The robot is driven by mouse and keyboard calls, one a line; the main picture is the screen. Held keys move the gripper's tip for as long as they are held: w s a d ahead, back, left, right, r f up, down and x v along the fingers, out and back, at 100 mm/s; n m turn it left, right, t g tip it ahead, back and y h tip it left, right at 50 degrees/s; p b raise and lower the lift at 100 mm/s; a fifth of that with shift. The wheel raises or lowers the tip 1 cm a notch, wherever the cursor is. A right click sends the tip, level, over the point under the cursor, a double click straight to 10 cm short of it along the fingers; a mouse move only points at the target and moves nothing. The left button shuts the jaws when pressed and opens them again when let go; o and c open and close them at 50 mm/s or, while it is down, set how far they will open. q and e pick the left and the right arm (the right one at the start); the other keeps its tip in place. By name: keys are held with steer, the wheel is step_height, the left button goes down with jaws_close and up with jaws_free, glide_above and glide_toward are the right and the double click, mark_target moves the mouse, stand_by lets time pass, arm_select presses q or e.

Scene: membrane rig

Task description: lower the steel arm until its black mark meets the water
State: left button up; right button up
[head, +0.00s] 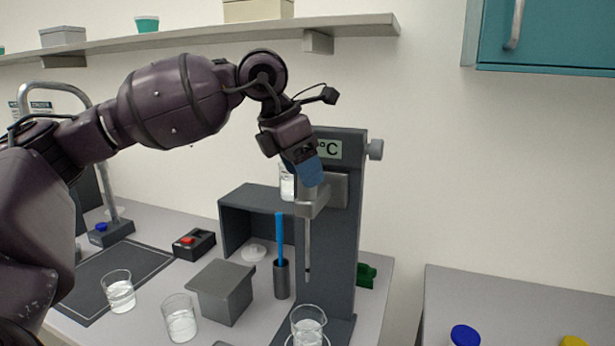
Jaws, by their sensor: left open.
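A dark upright stand (343,240) carries the steel arm (317,208), a bracket with a thin rod (307,245) hanging down from it. The rod's lower end hangs above a glass beaker of water (308,328) at the stand's foot, clear of the water. I cannot make out the black mark clearly. My left gripper (308,176), with blue fingertips, is open just above and in front of the bracket and hides part of it. I cannot tell whether it touches the bracket. A grey knob (376,149) sits on the stand's right side. My right gripper is not in view.
Two more beakers (119,292) (180,320) and a grey block (222,290) stand to the left. A dark open box (240,210), a holder with a blue stick (280,240) and a red-button box (194,244) stand behind. A wall shelf (180,38) runs above my arm.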

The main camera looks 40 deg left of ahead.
arm_select(q)
steer(key=shift+x, duration=1.25)
jaws_close()
